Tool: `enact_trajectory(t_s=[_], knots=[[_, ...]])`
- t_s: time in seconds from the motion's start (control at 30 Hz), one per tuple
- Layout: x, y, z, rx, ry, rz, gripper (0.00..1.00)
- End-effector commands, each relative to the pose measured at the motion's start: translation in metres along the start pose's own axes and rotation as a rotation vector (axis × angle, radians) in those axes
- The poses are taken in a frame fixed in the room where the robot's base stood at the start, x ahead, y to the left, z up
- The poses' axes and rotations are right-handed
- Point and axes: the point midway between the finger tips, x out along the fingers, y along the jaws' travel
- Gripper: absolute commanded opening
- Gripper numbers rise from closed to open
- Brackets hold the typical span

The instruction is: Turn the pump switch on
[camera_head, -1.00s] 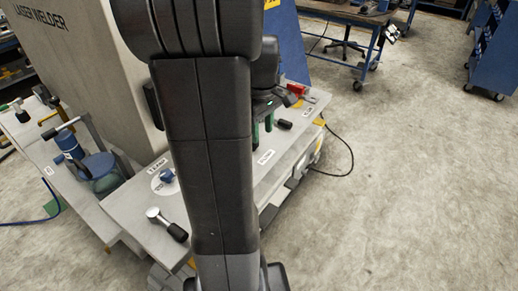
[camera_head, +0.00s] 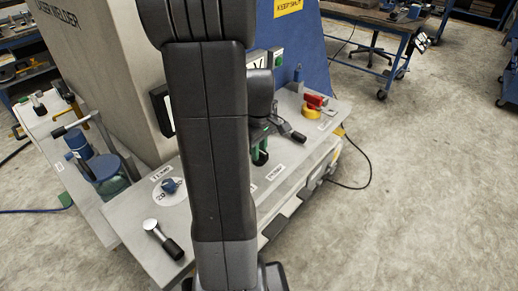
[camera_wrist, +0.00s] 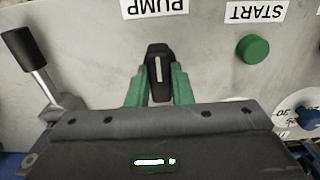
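The pump switch (camera_wrist: 158,72) is a black toggle with a white line, under the upside-down PUMP label (camera_wrist: 160,8) in the wrist view. My gripper (camera_wrist: 160,88) has one green finger on each side of it. I see no clear gap between fingers and switch, but cannot tell whether they press on it. In the head view my gripper (camera_head: 260,150) is low over the grey panel (camera_head: 215,215), its green fingertips partly hidden behind my arm. The switch is not clearly visible there.
A black-handled lever (camera_wrist: 28,55) stands left of the switch in the wrist view. A green START button (camera_wrist: 252,48) and a numbered dial (camera_wrist: 300,112) are to its right. In the head view, a red and yellow switch (camera_head: 315,102) and a silver-ended lever (camera_head: 163,240) are on the panel.

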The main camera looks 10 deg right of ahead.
Motion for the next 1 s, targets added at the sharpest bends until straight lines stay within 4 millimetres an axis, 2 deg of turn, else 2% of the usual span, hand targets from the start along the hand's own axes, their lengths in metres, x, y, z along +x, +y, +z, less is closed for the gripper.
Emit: enact_trajectory(t_s=[0.47, 1.0], knots=[[-0.0003, 0.0000, -0.0001, 0.072, 0.000, 0.000, 0.00], [-0.0005, 0.0001, -0.0001, 0.527, -0.001, 0.000, 0.00]])
